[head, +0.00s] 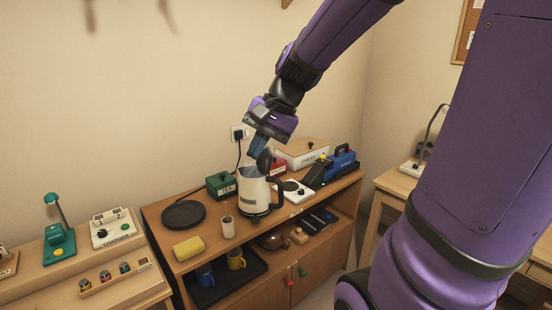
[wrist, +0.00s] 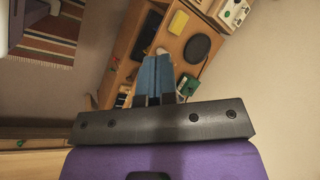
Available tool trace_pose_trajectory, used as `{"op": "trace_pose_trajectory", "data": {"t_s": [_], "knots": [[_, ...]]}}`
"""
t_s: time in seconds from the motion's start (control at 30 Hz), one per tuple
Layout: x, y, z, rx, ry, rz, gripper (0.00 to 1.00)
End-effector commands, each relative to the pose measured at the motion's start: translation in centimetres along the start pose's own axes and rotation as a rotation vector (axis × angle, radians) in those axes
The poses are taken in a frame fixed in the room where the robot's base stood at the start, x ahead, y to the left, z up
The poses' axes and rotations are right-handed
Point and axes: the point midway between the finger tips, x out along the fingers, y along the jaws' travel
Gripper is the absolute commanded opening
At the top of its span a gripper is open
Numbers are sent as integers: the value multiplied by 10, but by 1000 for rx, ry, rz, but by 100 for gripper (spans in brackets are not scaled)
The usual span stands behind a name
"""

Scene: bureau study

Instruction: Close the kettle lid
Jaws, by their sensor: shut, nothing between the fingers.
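The kettle (head: 252,193) is cream-white with a dark handle on its right side and stands on the wooden sideboard in the head view. Its dark lid (head: 264,161) stands raised at the top of the kettle, so the kettle is open. My gripper (head: 257,147) is above the kettle, pointing down, with its blue fingers close to the raised lid. I cannot tell whether they touch. The fingers are shut and empty. In the wrist view my gripper (wrist: 155,60) hides most of the kettle.
A black round plate (head: 184,214), a green tea box (head: 221,185) and a beige cup (head: 228,227) stand left of the kettle. A white hot plate (head: 292,191) and a blue-black device (head: 341,163) are to its right. A yellow sponge (head: 188,247) lies near the front edge.

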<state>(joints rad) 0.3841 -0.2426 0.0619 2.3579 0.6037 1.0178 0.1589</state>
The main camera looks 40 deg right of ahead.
Motion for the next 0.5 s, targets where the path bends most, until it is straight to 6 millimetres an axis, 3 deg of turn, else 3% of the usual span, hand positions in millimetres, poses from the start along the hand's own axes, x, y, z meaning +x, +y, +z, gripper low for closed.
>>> {"op": "trace_pose_trajectory", "data": {"t_s": [0.27, 0.5], "knots": [[21, 2, -90, 439, -136, -207, 0], [34, 27, -176, 806, -235, -424, 0]]}}
